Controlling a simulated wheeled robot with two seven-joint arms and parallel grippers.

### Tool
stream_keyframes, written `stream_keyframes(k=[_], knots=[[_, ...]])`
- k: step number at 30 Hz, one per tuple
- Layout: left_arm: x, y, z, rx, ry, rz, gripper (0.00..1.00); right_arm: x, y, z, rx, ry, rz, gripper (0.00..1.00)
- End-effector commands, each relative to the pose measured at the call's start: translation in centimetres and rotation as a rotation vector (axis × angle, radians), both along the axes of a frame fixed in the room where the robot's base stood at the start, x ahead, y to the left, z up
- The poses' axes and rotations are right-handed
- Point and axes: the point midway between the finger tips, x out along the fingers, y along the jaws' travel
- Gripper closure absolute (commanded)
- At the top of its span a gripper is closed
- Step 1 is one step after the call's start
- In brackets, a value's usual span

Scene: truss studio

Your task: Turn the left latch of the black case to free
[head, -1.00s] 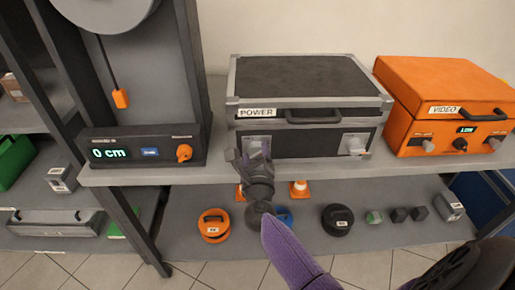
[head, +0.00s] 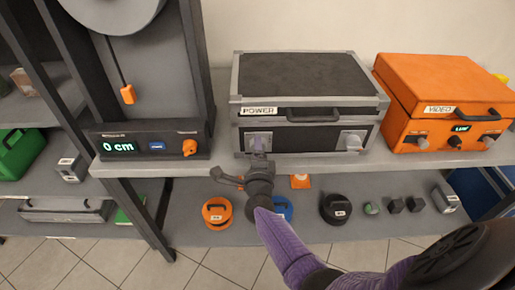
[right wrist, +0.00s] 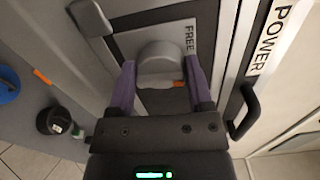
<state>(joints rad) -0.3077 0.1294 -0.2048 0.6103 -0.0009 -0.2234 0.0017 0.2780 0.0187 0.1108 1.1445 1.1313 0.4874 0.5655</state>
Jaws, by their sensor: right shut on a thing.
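The black case (head: 305,75) with a grey metal frame and a POWER label stands shut on the shelf top. Its left latch (head: 258,137) is on a pale plate at the front left, partly hidden by my gripper. My right gripper (head: 259,156) reaches it from the front. In the right wrist view, the purple fingers (right wrist: 160,85) lie on both sides of the grey latch knob (right wrist: 160,60), shut on it. The word FREE stands beside the knob, and an orange mark shows near the fingertips. The right latch (head: 351,141) is untouched. My left gripper is not in view.
An orange VIDEO case (head: 440,85) stands to the right. A unit with a 0 cm display (head: 150,142) stands to the left. Round weights, small cones and blocks lie on the lower shelf (head: 190,238) below my right arm.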

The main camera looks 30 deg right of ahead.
Motion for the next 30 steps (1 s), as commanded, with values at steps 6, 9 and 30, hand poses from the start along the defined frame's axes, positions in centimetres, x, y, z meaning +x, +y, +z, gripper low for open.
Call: stream_keyframes(k=[6,9,30], knots=[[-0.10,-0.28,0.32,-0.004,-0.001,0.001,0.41,0.04,0.06,0.01,-0.057,0.036,0.001,0.93],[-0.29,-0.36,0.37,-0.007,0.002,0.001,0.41,0.03,0.05,-0.03,-0.072,0.045,0.001,0.93],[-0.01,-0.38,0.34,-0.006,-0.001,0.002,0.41,0.02,0.03,-0.07,-0.083,0.051,0.001,0.00]])
